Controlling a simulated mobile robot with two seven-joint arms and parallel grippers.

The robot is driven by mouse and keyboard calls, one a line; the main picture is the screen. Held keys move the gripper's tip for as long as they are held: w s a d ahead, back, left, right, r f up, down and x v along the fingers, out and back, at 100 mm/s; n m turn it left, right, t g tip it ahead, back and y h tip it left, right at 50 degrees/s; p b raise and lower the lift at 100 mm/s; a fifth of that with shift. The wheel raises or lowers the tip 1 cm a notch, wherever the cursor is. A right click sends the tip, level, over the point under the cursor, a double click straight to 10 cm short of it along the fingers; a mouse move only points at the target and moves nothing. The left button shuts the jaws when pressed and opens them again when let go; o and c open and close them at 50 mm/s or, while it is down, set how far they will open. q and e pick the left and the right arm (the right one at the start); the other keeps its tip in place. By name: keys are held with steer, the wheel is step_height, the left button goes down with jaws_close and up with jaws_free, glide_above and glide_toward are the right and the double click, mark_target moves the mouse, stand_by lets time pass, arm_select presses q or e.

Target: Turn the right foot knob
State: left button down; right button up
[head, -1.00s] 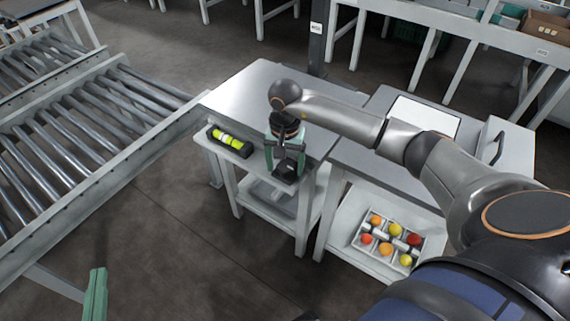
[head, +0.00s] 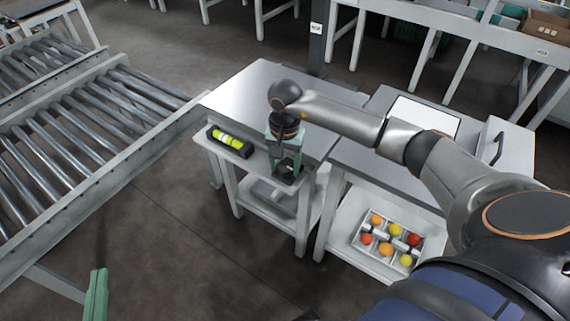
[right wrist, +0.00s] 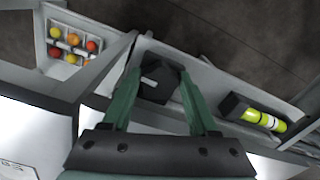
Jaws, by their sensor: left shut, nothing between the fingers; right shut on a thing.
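The right foot knob (head: 289,169) is a dark, faceted knob with a pale mark on top, on the front ledge of the grey table. It also shows in the right wrist view (right wrist: 160,80), between the green fingers. My right gripper (head: 284,158) points down over it and is shut on it; the wrist view shows a finger (right wrist: 158,92) on either side. The fingers partly hide the knob in the head view. My left gripper (head: 97,290) shows only as a green part at the lower left, shut and empty, away from the table.
A spirit level (head: 230,141) with a yellow-green vial lies on the same ledge, left of the knob. Roller conveyors (head: 75,140) run at left. The floor before the table is clear.

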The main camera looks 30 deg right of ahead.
steer(key=shift+m, duration=0.9)
steer(key=m+p, duration=0.1)
steer(key=m, duration=0.3)
steer(key=shift+w+r, duration=0.1)
steer(key=shift+w, duration=0.1)
steer(key=m+p, duration=0.1)
steer(key=m, duration=0.3)
steer(key=m+p, duration=0.1)
steer(key=m, duration=0.3)
steer(key=shift+w+m, duration=0.2)
steer(key=shift+m, duration=0.2)
arm_select(q)
steer(key=s+f+n+g, duration=0.1)
steer(key=s+f+g, duration=0.2)
steer(key=f, duration=0.4)
steer(key=s+f+n+g+y, duration=0.1)
steer(key=s+f+g, duration=0.3)
steer(key=f, duration=0.4)
steer(key=shift+s+d, duration=0.15)
steer(key=shift+s, duration=0.35)
arm_select(e)
steer(key=shift+m, duration=0.3)
steer(key=o, duration=1.4)
steer(key=shift+d, duration=0.1)
steer(key=shift+w, duration=0.1)
